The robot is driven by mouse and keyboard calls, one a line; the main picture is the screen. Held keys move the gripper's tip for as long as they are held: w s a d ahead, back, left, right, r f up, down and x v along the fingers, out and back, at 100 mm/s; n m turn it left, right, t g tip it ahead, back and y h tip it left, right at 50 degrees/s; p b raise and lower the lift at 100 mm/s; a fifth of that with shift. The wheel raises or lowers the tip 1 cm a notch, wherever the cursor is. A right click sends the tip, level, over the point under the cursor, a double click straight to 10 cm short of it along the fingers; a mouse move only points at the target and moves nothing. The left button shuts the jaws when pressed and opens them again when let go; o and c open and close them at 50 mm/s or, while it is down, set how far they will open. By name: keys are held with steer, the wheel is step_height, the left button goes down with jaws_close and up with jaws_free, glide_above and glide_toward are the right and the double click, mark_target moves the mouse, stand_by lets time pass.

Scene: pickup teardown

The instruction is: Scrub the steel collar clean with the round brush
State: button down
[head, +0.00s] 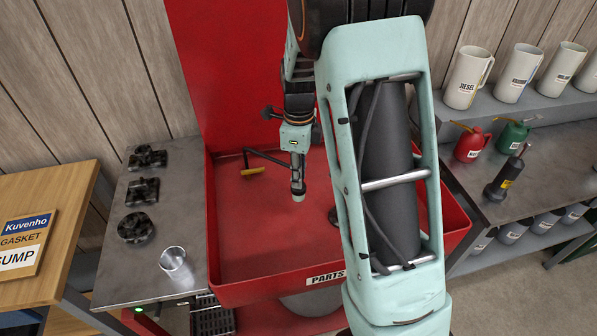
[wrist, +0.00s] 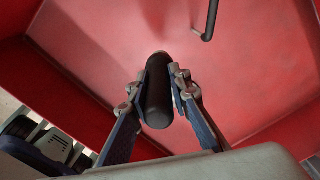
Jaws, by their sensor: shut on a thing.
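My gripper (head: 298,185) hangs over the red basin of the parts washer. In the wrist view my gripper (wrist: 167,88) is shut on a thick black handle, which I take to be the round brush (wrist: 158,95). The fingers press on both sides of the handle. A pale tip of the brush (head: 299,197) shows below the fingers in the head view. The steel collar is not certain: a shiny round metal or glass piece (head: 173,260) stands on the steel shelf left of the basin, and a dark round part (head: 333,215) in the basin is partly hidden by my arm.
The red basin (head: 240,275) has high walls. Several blackened parts (head: 136,227) lie on the steel shelf (head: 115,275). A red oil can (head: 470,145) and several jugs stand right.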

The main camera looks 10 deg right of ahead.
mark_target(299, 194)
step_height(299, 194, down, 8)
steer(key=b, duration=0.4)
steer(key=shift+r+b, duration=0.1)
steer(key=shift+b, duration=0.25)
stand_by(0.5)
step_height(299, 194, up, 10)
steer(key=p, duration=0.8)
steer(key=shift+r, duration=0.1)
